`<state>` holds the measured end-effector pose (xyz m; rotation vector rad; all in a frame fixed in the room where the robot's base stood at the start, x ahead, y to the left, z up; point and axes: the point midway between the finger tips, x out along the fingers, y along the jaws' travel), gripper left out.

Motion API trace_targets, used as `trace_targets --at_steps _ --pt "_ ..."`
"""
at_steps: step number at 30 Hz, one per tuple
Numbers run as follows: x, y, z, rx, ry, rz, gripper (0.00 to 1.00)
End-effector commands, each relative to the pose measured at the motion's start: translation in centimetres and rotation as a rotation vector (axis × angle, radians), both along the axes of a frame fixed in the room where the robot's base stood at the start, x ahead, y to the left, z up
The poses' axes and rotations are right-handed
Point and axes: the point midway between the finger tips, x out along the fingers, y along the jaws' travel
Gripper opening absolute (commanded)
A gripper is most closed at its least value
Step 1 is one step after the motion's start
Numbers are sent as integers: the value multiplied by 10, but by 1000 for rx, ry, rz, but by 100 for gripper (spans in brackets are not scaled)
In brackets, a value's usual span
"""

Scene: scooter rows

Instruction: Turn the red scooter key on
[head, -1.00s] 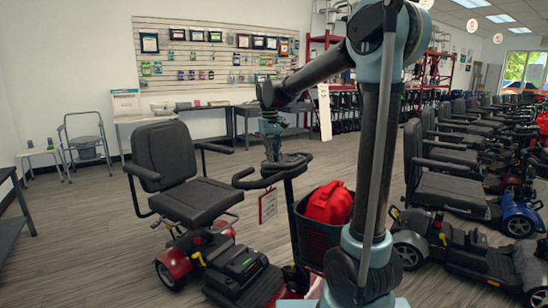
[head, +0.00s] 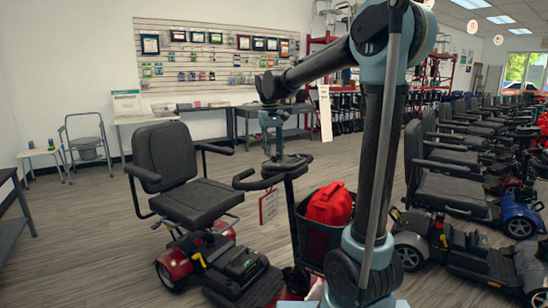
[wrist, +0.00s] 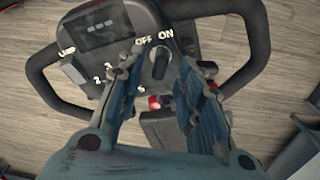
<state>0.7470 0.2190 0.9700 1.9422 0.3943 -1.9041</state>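The red scooter (head: 175,265) stands left of centre in the head view, with a black seat and a dark tiller. Its control console (wrist: 105,35) fills the upper middle of the wrist view, with white OFF and ON labels. A dark key-like knob (wrist: 160,62) sits just below these labels, its top pointing up between OFF and ON. My gripper (wrist: 160,57) is open, with one finger on each side of the knob in the picture. I cannot tell whether either finger touches it. In the head view my gripper (head: 272,150) is over the tiller, and the knob is too small to see.
A black basket with a red bag (head: 329,205) is on the tiller's right side. Rows of scooters (head: 455,185) stand at the right. A walker chair (head: 86,147) and tables are near the back wall. The floor (head: 85,240) at left is open.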

Motion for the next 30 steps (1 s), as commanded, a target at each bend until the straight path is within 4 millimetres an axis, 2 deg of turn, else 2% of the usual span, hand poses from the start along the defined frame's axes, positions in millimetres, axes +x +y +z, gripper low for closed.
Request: trace_targets --at_steps 3,9,15,30 --pt "0 2 24 0 0 0 33" --pt "-1 4 59 0 0 0 33" --pt "-1 6 81 0 0 0 33" --pt "-1 6 87 0 0 0 33"
